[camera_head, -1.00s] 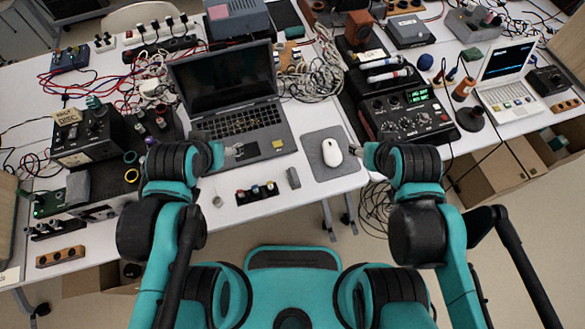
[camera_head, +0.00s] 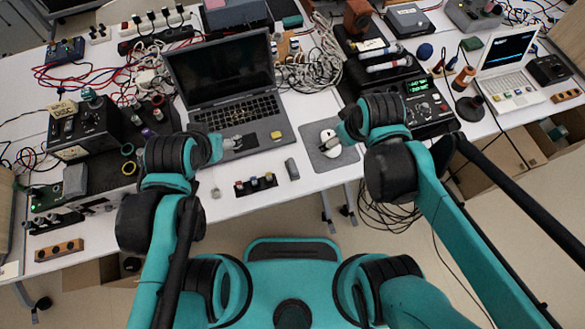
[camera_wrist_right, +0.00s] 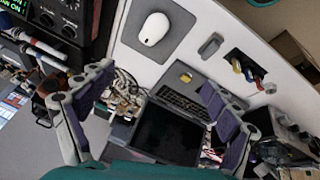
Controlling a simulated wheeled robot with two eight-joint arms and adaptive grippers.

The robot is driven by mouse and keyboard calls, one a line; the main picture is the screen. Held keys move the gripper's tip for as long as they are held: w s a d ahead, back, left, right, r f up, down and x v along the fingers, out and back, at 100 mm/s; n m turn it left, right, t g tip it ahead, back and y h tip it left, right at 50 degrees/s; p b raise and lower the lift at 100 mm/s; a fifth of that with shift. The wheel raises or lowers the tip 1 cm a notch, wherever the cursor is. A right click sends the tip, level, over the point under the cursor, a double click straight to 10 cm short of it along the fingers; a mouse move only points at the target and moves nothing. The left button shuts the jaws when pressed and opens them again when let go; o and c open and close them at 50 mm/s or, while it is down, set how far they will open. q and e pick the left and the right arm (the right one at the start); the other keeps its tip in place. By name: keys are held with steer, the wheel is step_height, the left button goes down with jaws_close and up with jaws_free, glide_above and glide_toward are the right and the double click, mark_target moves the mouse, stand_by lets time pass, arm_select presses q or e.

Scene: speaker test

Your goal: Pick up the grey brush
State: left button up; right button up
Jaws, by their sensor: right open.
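A small grey block (camera_head: 292,168), which looks like the grey brush, lies on the white table near its front edge, left of the mouse pad. In the right wrist view the grey block (camera_wrist_right: 210,44) lies between the mouse pad and a dark strip. My right gripper (camera_head: 334,145) is over the mouse pad, to the right of the block. Its two fingers (camera_wrist_right: 155,82) are spread wide with nothing between them.
A white mouse (camera_head: 327,137) sits on a grey pad (camera_head: 345,155). An open laptop (camera_head: 245,110) stands behind. A dark strip with coloured parts (camera_head: 256,185) lies left of the block. Black equipment (camera_head: 432,112) stands at right. Bare white table surrounds the block.

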steer(key=w+a+f+n+g, duration=0.2)
steer(key=a+f+n+g, duration=0.1)
steer(key=a+f+n, duration=0.45)
steer(key=n+g+b, duration=0.1)
steer(key=n+g, duration=0.1)
steer(key=n, duration=0.5)
glide_above(292, 165)
steer(key=shift+h, duration=0.4)
step_height(292, 165, down, 7)
steer(key=shift+a+f, duration=0.1)
steer(key=shift+f, duration=0.1)
step_height(292, 165, down, 3)
steer(key=shift+s+r+b, duration=0.1)
steer(key=shift+r+b, duration=0.05)
steer(key=shift+b, duration=0.6)
step_height(292, 165, down, 5)
steer(key=b, duration=0.2)
steer(key=shift+b, duration=0.4)
steer(key=shift+c, duration=0.6)
steer(key=c, duration=1.2)
